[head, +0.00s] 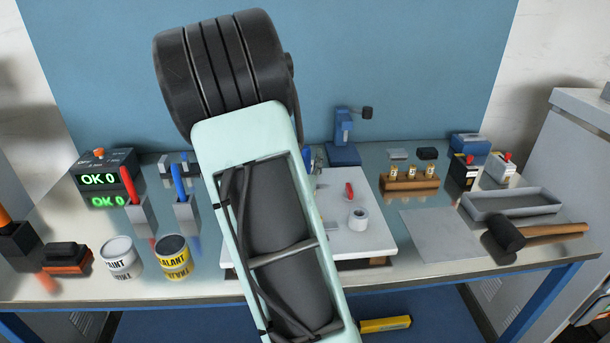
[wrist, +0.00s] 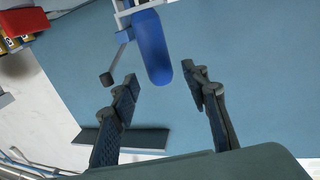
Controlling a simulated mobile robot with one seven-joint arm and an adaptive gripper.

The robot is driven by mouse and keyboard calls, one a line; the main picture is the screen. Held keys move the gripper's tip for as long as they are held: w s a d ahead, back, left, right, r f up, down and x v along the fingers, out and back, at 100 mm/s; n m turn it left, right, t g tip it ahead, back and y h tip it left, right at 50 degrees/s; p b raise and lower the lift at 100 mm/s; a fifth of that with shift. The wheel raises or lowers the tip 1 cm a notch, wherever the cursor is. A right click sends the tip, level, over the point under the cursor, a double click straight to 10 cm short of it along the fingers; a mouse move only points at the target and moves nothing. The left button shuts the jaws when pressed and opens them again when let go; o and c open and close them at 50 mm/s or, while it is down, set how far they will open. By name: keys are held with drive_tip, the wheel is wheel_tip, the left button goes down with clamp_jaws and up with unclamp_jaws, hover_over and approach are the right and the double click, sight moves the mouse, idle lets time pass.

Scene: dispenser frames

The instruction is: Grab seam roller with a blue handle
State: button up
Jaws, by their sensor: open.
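In the wrist view, a bright blue rounded handle (wrist: 153,50), which looks like the seam roller's, hangs into the picture from the top. Its rounded end lies in line with the gap between the fingertips of my gripper (wrist: 161,76). My gripper is open, with clear space on both sides of the handle and no visible contact. The roller end is not visible. In the head view my arm hides the gripper and most of this spot. Another slim blue handle (head: 180,184) stands upright in a grey holder at left; its tool type is unclear.
The white board (head: 345,240) carries a tape roll (head: 358,218) and a small red item (head: 349,191). A blue press (head: 343,140) stands behind it.

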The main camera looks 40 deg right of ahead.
drive_tip(key=shift+x, duration=1.4)
drive_tip(key=shift+a, duration=0.1)
drive_tip(key=shift+c, duration=0.6)
clamp_jaws()
